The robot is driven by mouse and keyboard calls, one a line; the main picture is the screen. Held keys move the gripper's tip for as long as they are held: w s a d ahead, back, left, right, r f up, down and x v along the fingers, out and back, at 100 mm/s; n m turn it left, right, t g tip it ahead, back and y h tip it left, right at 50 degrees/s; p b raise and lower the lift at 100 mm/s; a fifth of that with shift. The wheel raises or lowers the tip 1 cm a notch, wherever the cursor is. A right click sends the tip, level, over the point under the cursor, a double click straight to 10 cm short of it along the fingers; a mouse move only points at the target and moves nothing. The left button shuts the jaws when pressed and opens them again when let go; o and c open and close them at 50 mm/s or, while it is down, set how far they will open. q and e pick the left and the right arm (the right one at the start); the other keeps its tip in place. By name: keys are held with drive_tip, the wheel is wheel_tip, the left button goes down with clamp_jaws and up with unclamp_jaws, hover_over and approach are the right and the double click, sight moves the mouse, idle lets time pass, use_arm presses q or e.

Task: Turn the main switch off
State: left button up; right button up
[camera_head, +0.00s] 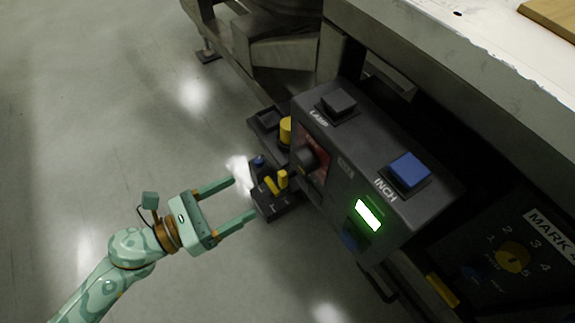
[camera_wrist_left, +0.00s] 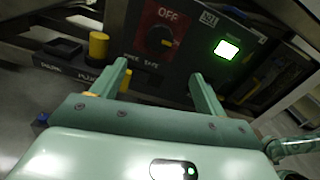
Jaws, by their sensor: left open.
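The main switch is a dark rotary knob (camera_head: 306,160) on a red plate, on the side face of a dark control box (camera_head: 338,178). In the left wrist view the knob (camera_wrist_left: 160,40) sits below the word OFF (camera_wrist_left: 168,15). A small orange mark shows on the knob's right side, not toward OFF. My left gripper (camera_head: 242,197) is open and empty, left of the box and apart from the knob. In the wrist view its fingertips (camera_wrist_left: 158,70) spread below the knob, one to each side. My right gripper is not in view.
The box also has a black LAMP button (camera_head: 339,102), a blue INCH button (camera_head: 408,170) and a lit green display (camera_head: 368,214). Yellow-topped controls (camera_head: 283,180) stand on a low ledge beside it. A white table (camera_head: 470,60) overhangs. Floor at left is clear.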

sight(297, 166)
use_arm(q)
drive_tip(key=x, duration=1.4)
drive_tip(key=shift+a+f, duration=0.1)
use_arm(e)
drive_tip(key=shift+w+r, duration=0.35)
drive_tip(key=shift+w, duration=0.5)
use_arm(q)
drive_tip(key=shift+c, duration=0.3)
drive_tip(key=c, duration=0.9)
